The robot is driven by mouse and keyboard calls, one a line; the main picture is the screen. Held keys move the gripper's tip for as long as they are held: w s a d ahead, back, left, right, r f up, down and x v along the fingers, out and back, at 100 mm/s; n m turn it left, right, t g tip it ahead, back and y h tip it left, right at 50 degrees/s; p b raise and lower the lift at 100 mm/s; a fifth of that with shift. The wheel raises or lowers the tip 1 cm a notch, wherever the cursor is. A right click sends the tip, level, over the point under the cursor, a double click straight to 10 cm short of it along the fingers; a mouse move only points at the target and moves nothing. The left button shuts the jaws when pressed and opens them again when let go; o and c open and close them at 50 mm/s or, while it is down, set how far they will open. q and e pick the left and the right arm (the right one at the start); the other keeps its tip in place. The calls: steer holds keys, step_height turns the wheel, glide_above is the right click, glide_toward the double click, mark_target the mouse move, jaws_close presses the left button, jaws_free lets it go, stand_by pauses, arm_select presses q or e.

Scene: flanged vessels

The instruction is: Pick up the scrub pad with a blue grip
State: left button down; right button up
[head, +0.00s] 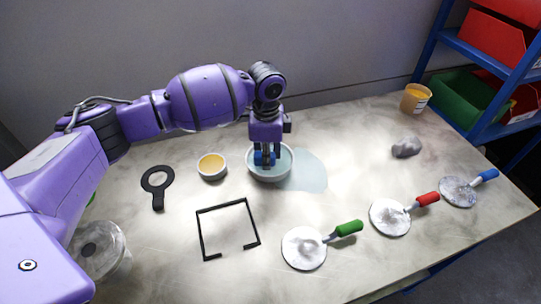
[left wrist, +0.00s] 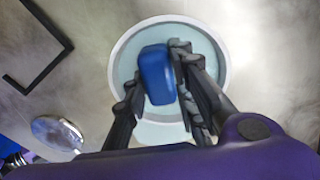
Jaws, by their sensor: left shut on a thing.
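A round pad (head: 458,192) with a blue grip (head: 485,176) lies at the right of the table, apart from my gripper. My left gripper (head: 265,160) points down into a white bowl (head: 250,174) near the table's middle. Its fingers are shut on a blue block (head: 258,158). In the left wrist view the blue block (left wrist: 156,74) sits between the fingers over the pale blue inside of the bowl (left wrist: 122,52). Whether the block touches the bowl's bottom I cannot tell. My right gripper is not in view.
Pads with a green grip (head: 348,228) and a red grip (head: 427,199) lie nearer. A black open frame (head: 202,232), a black ring tool (head: 157,198) and a yellow-filled dish (head: 212,177) lie left. A grey lump (head: 406,148), yellow tub (head: 415,97) and blue shelf (head: 480,130) are right.

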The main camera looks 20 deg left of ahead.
arm_select(q)
steer(key=shift+r, duration=0.5)
step_height(320, 180, up, 2)
steer(key=shift+r, duration=0.15)
steer(key=s+d+r+p, duration=0.2)
steer(key=s+d+r, duration=0.2)
steer(key=s+r, duration=0.5)
steer(key=s, duration=0.4)
steer(key=shift+s+r, duration=0.25)
steer(key=shift+r, duration=0.1)
